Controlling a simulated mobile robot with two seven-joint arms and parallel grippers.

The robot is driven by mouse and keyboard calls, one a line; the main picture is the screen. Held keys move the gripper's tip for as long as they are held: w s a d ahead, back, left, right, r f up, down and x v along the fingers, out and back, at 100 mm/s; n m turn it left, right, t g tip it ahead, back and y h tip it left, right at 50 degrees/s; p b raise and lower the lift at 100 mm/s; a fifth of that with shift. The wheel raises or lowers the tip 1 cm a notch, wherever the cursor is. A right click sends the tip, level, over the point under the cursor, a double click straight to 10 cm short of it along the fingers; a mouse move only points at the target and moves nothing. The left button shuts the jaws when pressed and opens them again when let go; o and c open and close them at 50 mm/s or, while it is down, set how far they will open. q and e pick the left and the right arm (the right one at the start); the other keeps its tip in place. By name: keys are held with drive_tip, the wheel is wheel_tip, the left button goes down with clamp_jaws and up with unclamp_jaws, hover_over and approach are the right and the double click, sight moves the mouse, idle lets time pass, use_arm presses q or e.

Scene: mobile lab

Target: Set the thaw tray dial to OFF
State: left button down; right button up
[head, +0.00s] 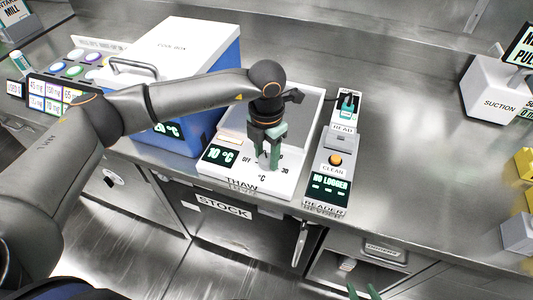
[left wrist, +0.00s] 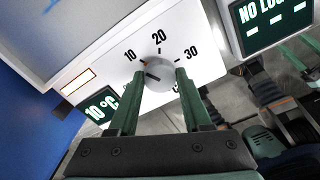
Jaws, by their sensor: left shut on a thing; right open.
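The thaw tray (head: 229,174) is a white unit with a metal plate, on the steel counter in the head view. Its display (head: 220,155) reads 10 °C. The dial (left wrist: 158,72) is a round grey knob on its front panel, with 10, 20 and 30 around it in the left wrist view. A small orange mark shows at the knob's side near 10. The OFF label (head: 246,160) shows left of the dial in the head view. My left gripper (head: 268,166) points down and is shut on the dial. My right gripper (head: 363,291) is open and empty, low at the front.
A blue cold box (head: 222,82) with a white lid stands left of the tray. A reader (head: 328,188) showing "NO LOGGER" stands close on the right. A suction unit (head: 497,88) is farther right. Counter between reader and suction unit is clear.

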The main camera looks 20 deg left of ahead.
use_arm(q)
drive_tip(key=shift+n, duration=0.3)
drive_tip(key=shift+n+b, duration=0.3)
drive_tip(key=shift+n, duration=0.7)
drive_tip(key=n, duration=0.9)
drive_tip(key=shift+n, duration=0.3)
drive_tip(key=shift+c, duration=1.7)
unclamp_jaws()
